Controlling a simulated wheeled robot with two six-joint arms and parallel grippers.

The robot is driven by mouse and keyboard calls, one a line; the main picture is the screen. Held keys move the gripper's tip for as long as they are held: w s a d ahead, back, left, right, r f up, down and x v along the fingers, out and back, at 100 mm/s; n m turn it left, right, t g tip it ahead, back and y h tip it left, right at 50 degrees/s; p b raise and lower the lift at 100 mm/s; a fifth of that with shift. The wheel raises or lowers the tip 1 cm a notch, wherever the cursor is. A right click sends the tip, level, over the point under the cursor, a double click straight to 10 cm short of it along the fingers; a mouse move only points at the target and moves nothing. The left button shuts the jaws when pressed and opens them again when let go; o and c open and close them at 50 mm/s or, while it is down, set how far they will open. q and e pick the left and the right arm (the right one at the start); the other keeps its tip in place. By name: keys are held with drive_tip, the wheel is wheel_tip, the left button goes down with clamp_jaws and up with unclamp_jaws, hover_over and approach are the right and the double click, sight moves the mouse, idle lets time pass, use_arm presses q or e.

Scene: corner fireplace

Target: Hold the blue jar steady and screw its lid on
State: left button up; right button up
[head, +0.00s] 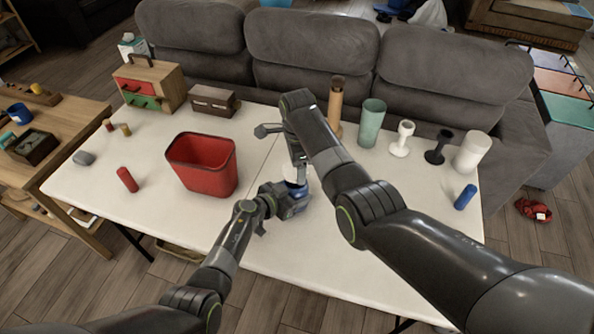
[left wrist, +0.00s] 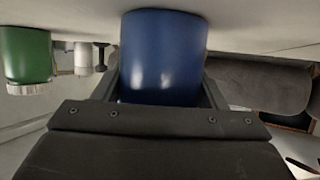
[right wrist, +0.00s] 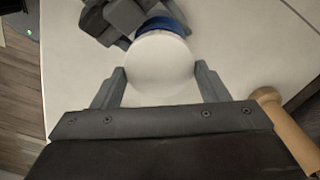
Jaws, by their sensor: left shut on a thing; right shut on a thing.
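The blue jar (head: 303,192) stands on the white table near its middle, partly hidden by my grippers. My left gripper (head: 290,197) is shut around its side, and the blue jar (left wrist: 163,55) fills the space between the fingers in the left wrist view. The white lid (right wrist: 160,68) is between the fingers of my right gripper (right wrist: 162,80), which is shut on it from above. The lid lies over the jar, and the jar's blue edge (right wrist: 163,24) shows past it. I cannot tell whether lid and jar touch or how far the lid is threaded.
A red bin (head: 203,170) stands left of the jar. A wooden pepper mill (head: 336,107), a green cup (head: 372,124), goblets and a white cup (head: 472,152) stand at the back right. A blue cylinder (head: 465,197) lies at the right. The front of the table is mostly clear.

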sight(296, 192)
drive_tip(key=shift+f, duration=0.9)
drive_tip(key=shift+f, duration=0.9)
drive_tip(key=shift+f, duration=0.55)
use_arm(q)
drive_tip(key=c, duration=0.5)
use_arm(e)
drive_tip(key=shift+m, duration=1.7)
drive_tip(key=o, duration=0.9)
drive_tip(key=shift+s+a, duration=0.1)
drive_tip(key=shift+o, duration=0.2)
